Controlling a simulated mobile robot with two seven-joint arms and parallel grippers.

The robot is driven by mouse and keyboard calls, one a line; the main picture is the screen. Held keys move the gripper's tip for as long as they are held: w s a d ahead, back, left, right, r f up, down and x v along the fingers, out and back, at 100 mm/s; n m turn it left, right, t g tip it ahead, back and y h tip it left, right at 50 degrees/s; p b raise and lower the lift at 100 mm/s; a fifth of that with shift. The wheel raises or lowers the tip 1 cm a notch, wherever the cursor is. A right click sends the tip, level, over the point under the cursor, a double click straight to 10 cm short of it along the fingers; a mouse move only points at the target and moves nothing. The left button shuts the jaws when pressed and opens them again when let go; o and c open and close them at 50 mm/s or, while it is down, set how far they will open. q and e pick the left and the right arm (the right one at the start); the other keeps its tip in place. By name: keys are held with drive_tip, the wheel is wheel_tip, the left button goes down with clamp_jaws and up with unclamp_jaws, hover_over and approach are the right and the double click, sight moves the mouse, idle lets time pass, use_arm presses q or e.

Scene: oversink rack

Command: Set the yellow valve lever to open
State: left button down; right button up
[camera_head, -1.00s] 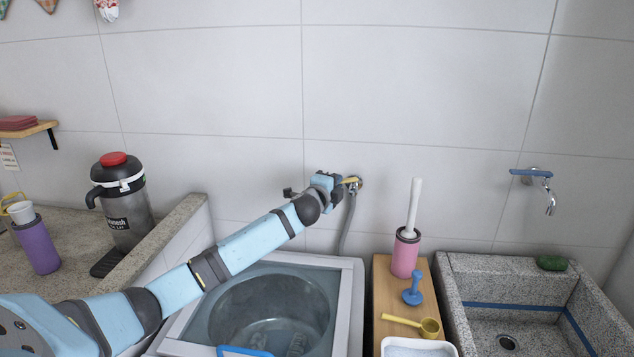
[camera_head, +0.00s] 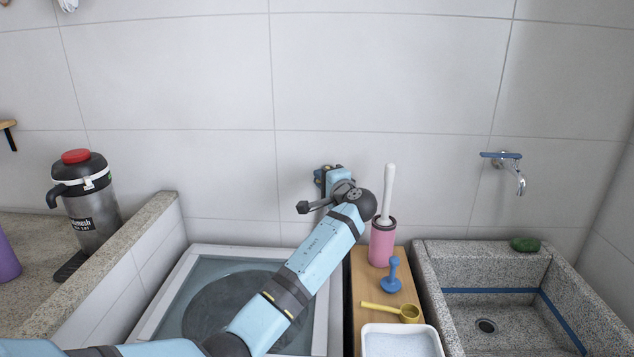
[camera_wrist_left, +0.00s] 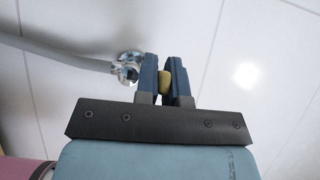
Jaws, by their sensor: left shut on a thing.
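My left gripper (camera_head: 328,180) is at the wall above the washer, its arm reaching up from the lower left. In the left wrist view its two dark blue fingers (camera_wrist_left: 166,80) are shut on the yellow valve lever (camera_wrist_left: 166,79), whose end shows between them. The metal valve body (camera_wrist_left: 128,66) sits against the tiled wall just left of the fingers, with a grey hose (camera_wrist_left: 60,54) running from it. In the head view my gripper and wrist hide the valve and most of the lever. My right gripper is not in view.
An open-topped washer (camera_head: 172,300) stands below my arm. A wooden stand (camera_head: 362,288) right of it holds a pink brush holder (camera_head: 381,247), a blue stamp-like object (camera_head: 392,277) and a yellow scoop (camera_head: 408,313). A stone sink (camera_head: 440,300) lies further right, under a wall tap (camera_head: 518,180).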

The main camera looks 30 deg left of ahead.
use_arm(q)
drive_tip(key=n+g, duration=0.1)
drive_tip(key=g+y, duration=0.1)
drive_tip(key=d+n+g+b, duration=0.1)
drive_tip(key=shift+w+d+n+g+y, duration=0.1)
drive_tip(key=shift+w+n+g+y, duration=0.2)
drive_tip(key=shift+g, duration=0.1)
drive_tip(key=c, duration=1.2)
unclamp_jaws()
drive_tip(key=v, duration=1.3)
drive_tip(key=shift+s+d, duration=0.2)
drive_tip(key=shift+d, duration=0.15)
